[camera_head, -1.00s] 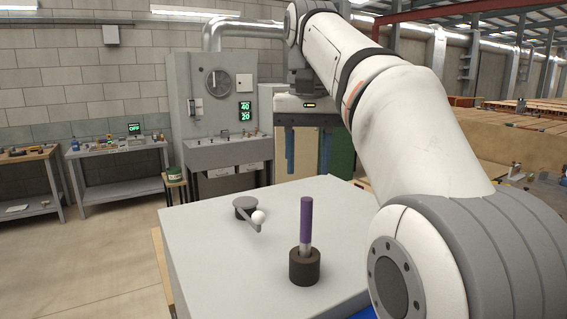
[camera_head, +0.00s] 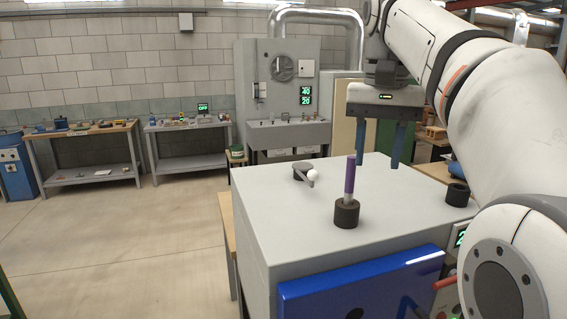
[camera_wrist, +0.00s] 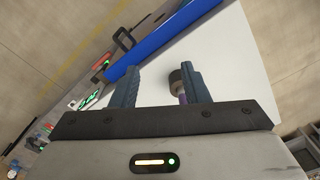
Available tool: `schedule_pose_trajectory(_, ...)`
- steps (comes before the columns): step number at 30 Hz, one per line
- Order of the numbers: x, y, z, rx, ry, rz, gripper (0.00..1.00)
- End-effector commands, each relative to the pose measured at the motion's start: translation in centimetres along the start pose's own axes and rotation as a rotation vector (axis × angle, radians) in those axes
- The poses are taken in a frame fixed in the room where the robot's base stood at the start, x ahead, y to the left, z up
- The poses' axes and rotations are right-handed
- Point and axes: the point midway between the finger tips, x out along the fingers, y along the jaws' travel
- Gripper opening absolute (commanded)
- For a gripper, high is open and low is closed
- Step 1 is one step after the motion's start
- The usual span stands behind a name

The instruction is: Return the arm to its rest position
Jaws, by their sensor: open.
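My gripper (camera_head: 382,167) hangs from my arm over the far right part of a grey machine top (camera_head: 270,215) in the head view. Its two blue-grey fingers point down, stand well apart and hold nothing. They also show in the wrist view (camera_wrist: 158,88). A purple rod with a silver lower end (camera_head: 350,178) stands upright in a black ring-shaped holder (camera_head: 346,214), left of the fingers. In the wrist view, the holder (camera_wrist: 177,76) and part of the purple rod show beside the right finger, partly hidden by it.
A lever with a white ball (camera_head: 312,175) sits left of the rod. A second black holder (camera_head: 457,195) stands at the right. A blue panel (camera_head: 350,287) fronts the machine. Workbenches (camera_head: 97,130) and a control cabinet (camera_head: 270,100) stand behind. The floor at left is clear.

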Motion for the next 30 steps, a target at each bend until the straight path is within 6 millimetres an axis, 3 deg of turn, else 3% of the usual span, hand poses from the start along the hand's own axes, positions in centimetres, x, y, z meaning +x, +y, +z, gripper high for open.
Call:
schedule_pose_trajectory(8,3.6,0.1,1.0,-0.038,0.033,-0.008,0.41)
schedule_pose_trajectory(14,7.7,0.4,2.4,-0.075,0.071,-0.015,0.41)
schedule_pose_trajectory(17,10.9,0.7,3.7,-0.103,0.101,-0.020,0.41)
schedule_pose_trajectory(27,25.4,2.4,10.5,-0.217,0.225,-0.033,0.41)
schedule_pose_trajectory(30,28.9,2.9,12.4,-0.243,0.253,-0.035,0.41)
